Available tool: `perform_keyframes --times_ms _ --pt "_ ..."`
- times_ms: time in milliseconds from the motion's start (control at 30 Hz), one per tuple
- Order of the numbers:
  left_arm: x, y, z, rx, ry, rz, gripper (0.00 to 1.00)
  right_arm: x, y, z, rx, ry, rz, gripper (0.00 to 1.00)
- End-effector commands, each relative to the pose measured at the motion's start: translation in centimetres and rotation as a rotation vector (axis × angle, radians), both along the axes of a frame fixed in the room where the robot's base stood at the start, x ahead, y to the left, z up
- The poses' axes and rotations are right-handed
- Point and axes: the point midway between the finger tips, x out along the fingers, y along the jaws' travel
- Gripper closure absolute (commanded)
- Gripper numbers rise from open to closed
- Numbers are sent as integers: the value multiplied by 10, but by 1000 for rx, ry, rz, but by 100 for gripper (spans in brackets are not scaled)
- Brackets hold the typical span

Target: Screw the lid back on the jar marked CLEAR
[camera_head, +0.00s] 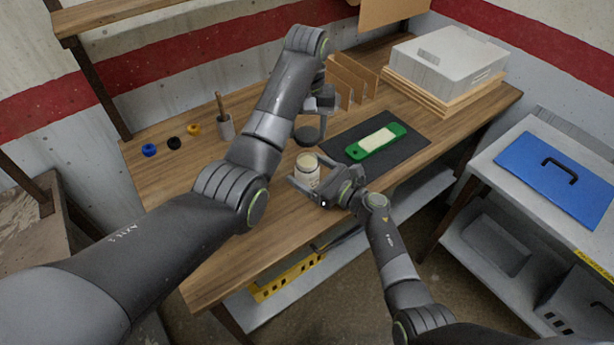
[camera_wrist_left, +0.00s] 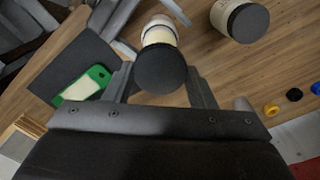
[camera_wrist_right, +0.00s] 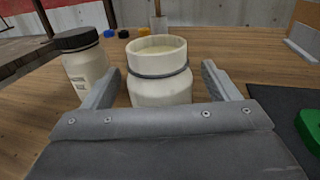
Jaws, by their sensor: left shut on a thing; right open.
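An open cream jar (camera_head: 307,172) stands upright on the bench. In the right wrist view its mouth is uncovered, with a dark ring around the neck (camera_wrist_right: 160,90). My right gripper (camera_head: 306,187) is open, its fingers either side of the jar with gaps. My left gripper (camera_wrist_left: 160,85) is shut on a round dark lid (camera_wrist_left: 160,68), which also shows in the head view (camera_head: 308,135). The lid is held apart from the jar. A second jar with a black lid on (camera_wrist_right: 82,60) stands beside it; the left wrist view also shows it (camera_wrist_left: 240,18). I cannot read either label.
A dark mat (camera_head: 410,150) with a green-framed piece (camera_head: 377,141) lies right of the jar. Blue, black and yellow rings (camera_head: 193,130) and a cup (camera_head: 225,127) are at the back left. A grey bin on boards (camera_head: 449,62) stands back right.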

Motion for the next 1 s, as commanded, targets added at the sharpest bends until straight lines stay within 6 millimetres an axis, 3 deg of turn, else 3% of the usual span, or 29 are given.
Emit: perform_keyframes --times_ms 400,900,1000 --pt "0 0 0 0 0 0 70 3 5 0 1 1 0 18" --pt "0 0 0 0 0 0 70 3 4 0 1 1 0 84" --pt "0 0 -3 0 1 0 70 3 4 0 1 1 0 85"
